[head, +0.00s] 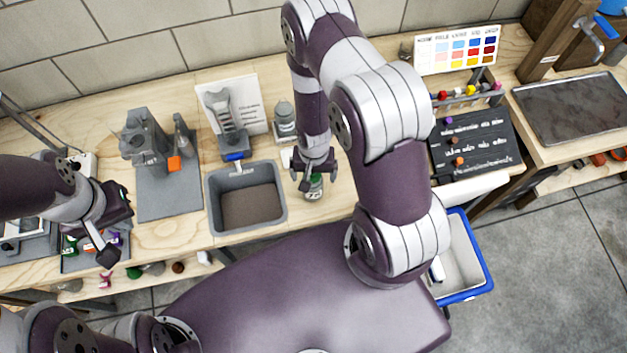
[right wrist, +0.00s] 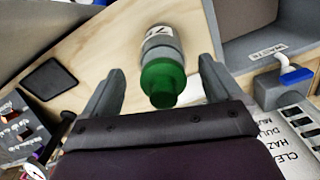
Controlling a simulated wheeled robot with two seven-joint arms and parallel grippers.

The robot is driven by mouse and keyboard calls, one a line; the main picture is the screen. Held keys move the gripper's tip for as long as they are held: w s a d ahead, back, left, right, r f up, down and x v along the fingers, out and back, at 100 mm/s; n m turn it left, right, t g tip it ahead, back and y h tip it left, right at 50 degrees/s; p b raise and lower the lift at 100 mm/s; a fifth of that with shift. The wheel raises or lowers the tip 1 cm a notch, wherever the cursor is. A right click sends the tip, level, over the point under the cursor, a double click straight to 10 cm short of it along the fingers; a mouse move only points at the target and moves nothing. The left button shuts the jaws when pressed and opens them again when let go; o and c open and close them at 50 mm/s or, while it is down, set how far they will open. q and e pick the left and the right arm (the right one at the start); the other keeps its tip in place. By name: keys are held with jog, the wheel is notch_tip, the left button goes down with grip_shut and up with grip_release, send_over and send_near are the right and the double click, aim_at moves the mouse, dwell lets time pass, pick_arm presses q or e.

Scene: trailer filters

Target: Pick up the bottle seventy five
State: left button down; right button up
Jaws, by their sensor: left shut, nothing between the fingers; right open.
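The bottle (head: 314,187) stands on the wooden bench just right of the grey sink, partly hidden by my right gripper. In the right wrist view the bottle (right wrist: 160,65) has a green cap, a grey body and a white label whose number is only partly readable. My right gripper (head: 314,182) is open above the bottle. In the right wrist view its fingers (right wrist: 158,80) stand on either side of the bottle, with gaps on both sides. My left gripper (head: 108,254) is shut and empty at the left, above the bench's front edge.
The grey sink (head: 213,208) lies left of the bottle. A grey bottle (head: 285,118) stands behind it. A black board (head: 478,150) with colored knobs lies right of my right arm. A blue-rimmed bin (head: 484,262) stands below the bench at the right.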

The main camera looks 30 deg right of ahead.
jog(key=shift+w+a+f, duration=0.25)
jog(key=shift+a+f, duration=0.05)
jog(key=shift+f, duration=0.4)
jog(key=shift+s+d, duration=0.15)
jog(key=shift+d, duration=0.05)
jog(key=shift+c, duration=0.5)
jog(key=shift+s, duration=0.1)
jog(key=c, duration=1.5)
grip_shut()
jog(key=shift+r, duration=0.15)
